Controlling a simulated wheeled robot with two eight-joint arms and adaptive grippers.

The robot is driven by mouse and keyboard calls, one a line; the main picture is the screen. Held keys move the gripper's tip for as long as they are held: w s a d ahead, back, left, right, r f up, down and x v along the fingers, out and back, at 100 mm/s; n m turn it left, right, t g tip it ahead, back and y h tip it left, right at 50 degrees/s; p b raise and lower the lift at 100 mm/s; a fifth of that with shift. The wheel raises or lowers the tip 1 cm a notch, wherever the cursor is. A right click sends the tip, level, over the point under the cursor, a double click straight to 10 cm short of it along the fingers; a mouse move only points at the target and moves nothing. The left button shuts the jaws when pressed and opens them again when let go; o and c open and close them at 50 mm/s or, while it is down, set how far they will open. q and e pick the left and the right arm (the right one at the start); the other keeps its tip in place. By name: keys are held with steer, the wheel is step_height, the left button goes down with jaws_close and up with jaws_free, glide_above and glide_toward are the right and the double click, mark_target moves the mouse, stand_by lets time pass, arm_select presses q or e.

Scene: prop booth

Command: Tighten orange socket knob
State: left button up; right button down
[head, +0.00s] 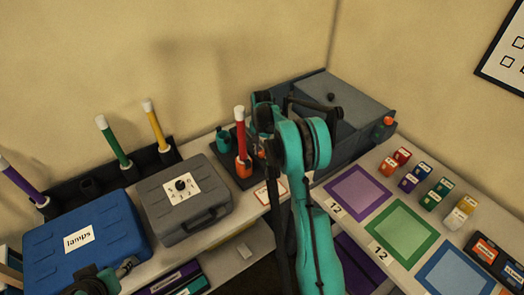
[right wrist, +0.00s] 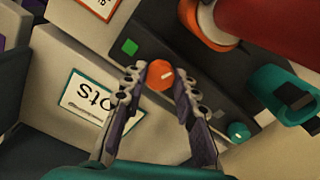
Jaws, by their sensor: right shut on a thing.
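The orange socket knob (right wrist: 160,75) is a small round knob with a white mark, on a dark panel in the right wrist view. My right gripper (right wrist: 159,80) has its fingertips on both sides of it and is shut on it. The orange socket (right wrist: 199,34) sits beside the knob, with a red stick (right wrist: 270,22) in it. In the head view the red stick (head: 240,128) stands upright in the orange socket (head: 243,169). My right arm hides the knob and gripper there. Part of my left arm shows at the lower left; its fingers are not clear.
A teal socket (right wrist: 287,92) and teal knob (right wrist: 238,132) share the panel, with a green square (right wrist: 130,47). A grey case (head: 185,218) and blue case (head: 85,240) stand left. Coloured mats (head: 404,233) and small blocks lie right. A grey box (head: 345,95) stands behind my right arm.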

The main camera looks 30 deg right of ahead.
mark_target(262, 152)
steer(key=shift+m, duration=0.6)
steer(key=c, duration=1.2)
jaws_free()
steer(key=shift+o, duration=0.2)
steer(key=shift+r, duration=0.15)
step_height(262, 152, up, 12)
